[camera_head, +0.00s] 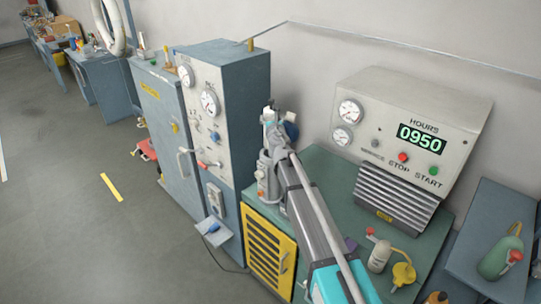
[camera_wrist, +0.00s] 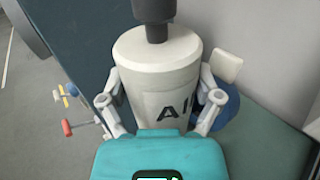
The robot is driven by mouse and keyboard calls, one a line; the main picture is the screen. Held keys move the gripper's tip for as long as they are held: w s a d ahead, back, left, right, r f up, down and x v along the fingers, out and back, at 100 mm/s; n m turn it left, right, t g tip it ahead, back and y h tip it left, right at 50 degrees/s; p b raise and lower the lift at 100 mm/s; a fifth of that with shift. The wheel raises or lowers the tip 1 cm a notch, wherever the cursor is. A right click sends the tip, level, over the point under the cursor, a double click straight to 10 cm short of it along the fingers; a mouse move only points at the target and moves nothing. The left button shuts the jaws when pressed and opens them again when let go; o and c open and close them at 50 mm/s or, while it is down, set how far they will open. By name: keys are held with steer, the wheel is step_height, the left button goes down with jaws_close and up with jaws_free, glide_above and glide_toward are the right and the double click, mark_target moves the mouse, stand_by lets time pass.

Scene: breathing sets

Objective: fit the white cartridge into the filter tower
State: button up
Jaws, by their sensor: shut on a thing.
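The white cartridge (camera_wrist: 160,80) fills the middle of the wrist view, with dark letters on its side and a dark knob on a stem at its top. The fingers of my gripper (camera_wrist: 160,98) are shut on it from both sides. In the head view my gripper (camera_head: 273,145) is above the left end of the green bench, and the cartridge's pale top (camera_head: 268,115) shows just past it. A grey upright body (camera_head: 262,180) with a reddish spot stands below, partly hidden by my arm; it may be the filter tower. I cannot tell whether the cartridge touches it.
A blue round part (camera_wrist: 228,106) lies behind the cartridge at the right. A tall gauge cabinet (camera_head: 222,110) stands close on the left. The control box (camera_head: 412,130) reading 0950 stands at the bench's back.

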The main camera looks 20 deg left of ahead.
steer(key=shift+f+b, duration=4.7)
steer(key=shift+f, duration=0.4)
steer(key=shift+f+b, duration=1.95)
steer(key=shift+b, duration=0.05)
steer(key=shift+f+b, duration=0.6)
steer(key=shift+f, duration=0.05)
steer(key=o, duration=1.1)
steer(key=shift+r, duration=0.15)
steer(key=shift+r+p, duration=0.6)
steer(key=shift+p, duration=0.1)
steer(key=v, duration=1.2)
